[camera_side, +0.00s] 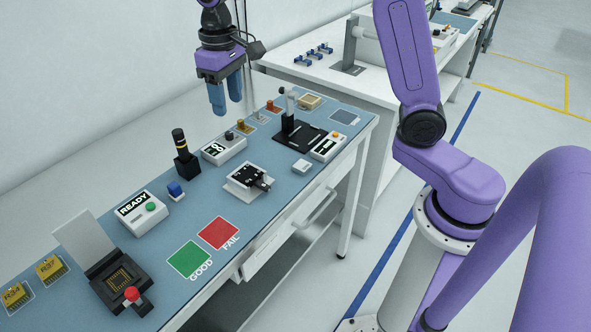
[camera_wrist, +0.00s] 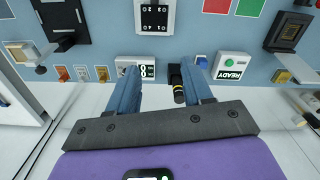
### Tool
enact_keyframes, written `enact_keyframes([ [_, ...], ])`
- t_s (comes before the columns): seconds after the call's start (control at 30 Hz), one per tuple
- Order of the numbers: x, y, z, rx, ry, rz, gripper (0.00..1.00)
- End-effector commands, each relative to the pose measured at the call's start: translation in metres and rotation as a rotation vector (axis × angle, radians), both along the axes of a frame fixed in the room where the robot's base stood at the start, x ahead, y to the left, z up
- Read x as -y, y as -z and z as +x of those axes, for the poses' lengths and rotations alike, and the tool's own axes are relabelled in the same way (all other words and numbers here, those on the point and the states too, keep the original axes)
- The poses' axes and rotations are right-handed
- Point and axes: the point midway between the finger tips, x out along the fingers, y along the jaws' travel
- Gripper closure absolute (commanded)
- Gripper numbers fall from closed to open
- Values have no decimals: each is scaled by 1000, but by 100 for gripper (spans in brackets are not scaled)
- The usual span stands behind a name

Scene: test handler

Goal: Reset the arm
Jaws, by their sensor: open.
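My gripper (camera_side: 226,95) hangs above the back edge of the blue-topped bench (camera_side: 110,229), fingers pointing down. It is open and nothing shows between its blue fingers. In the wrist view my gripper (camera_wrist: 163,88) spans the lower middle, with the bench beyond the fingertips. The black cylinder with yellow bands (camera_side: 181,146) stands upright on the bench, left of my gripper in the side view. It shows near the right finger in the wrist view (camera_wrist: 178,88).
The bench holds a READY box (camera_side: 143,214), an open-lidded socket (camera_side: 120,277), a white fixture (camera_side: 247,180), green (camera_side: 188,260) and red (camera_side: 219,233) pads, a display box (camera_side: 223,147) and a black stand (camera_side: 299,136). A second white bench (camera_side: 290,60) stands behind. Air around my gripper looks clear.

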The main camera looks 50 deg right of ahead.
Motion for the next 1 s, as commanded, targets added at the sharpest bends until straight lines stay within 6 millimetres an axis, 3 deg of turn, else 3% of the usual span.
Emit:
enact_keyframes([
  [0.2,-11,1,-70,4,-196,2,50],
  [0.47,-4,10,-154,9,-426,5,50],
  [0.8,31,31,-259,15,-722,10,50],
  [1.0,52,43,-296,17,-842,11,50],
])
